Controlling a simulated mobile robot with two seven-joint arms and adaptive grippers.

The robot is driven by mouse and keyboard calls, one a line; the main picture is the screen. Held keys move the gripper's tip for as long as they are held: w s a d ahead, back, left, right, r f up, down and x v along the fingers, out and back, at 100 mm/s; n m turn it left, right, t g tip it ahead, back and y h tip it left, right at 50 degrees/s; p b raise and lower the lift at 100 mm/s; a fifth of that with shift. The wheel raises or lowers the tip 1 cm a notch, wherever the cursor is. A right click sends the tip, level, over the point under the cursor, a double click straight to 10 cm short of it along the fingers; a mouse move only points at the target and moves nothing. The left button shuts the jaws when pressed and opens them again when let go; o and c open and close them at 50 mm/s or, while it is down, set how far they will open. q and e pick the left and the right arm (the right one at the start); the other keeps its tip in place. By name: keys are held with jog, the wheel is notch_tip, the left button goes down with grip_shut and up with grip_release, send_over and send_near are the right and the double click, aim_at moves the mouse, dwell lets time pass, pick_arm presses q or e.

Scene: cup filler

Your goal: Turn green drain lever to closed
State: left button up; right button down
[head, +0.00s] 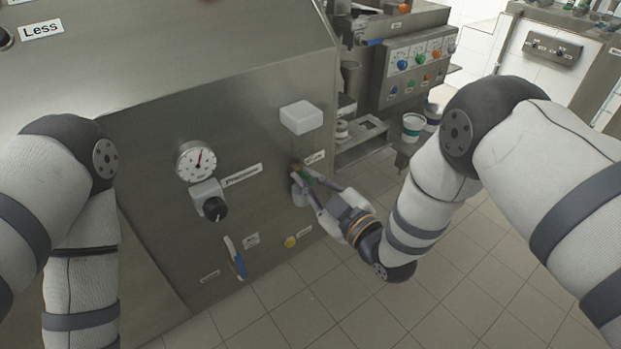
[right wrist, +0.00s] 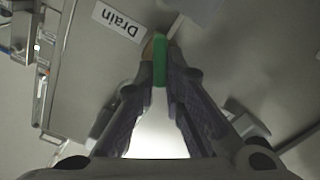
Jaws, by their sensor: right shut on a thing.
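The green drain lever (right wrist: 159,60) shows between the fingertips of my right gripper (right wrist: 163,82) in the right wrist view, beside a white label reading "Drain" (right wrist: 119,20). In the head view my right gripper (head: 307,184) reaches the right part of the steel machine's front panel and is shut on the lever. Only a small bit of green shows there, since the fingers cover most of the lever. Whether the lever stands open or closed cannot be told. My left gripper is not in view; only my left arm shows at the left.
On the machine front are a pressure gauge (head: 196,161), a black knob (head: 214,208), a blue-handled lever (head: 238,262), a yellow button (head: 290,242) and a white box (head: 301,117). White cups (head: 413,127) stand at the machine behind. The tiled floor (head: 330,300) in front is clear.

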jog(key=n, duration=0.7)
jog(key=f+n, duration=0.1)
jog(key=n, duration=0.3)
jog(key=shift+s+a+n+p, duration=0.2)
jog(key=shift+n+p, duration=0.1)
jog(key=shift+p, duration=0.1)
dwell(0.4)
jog(key=c, duration=1.7)
grip_release()
jog(key=v, duration=1.2)
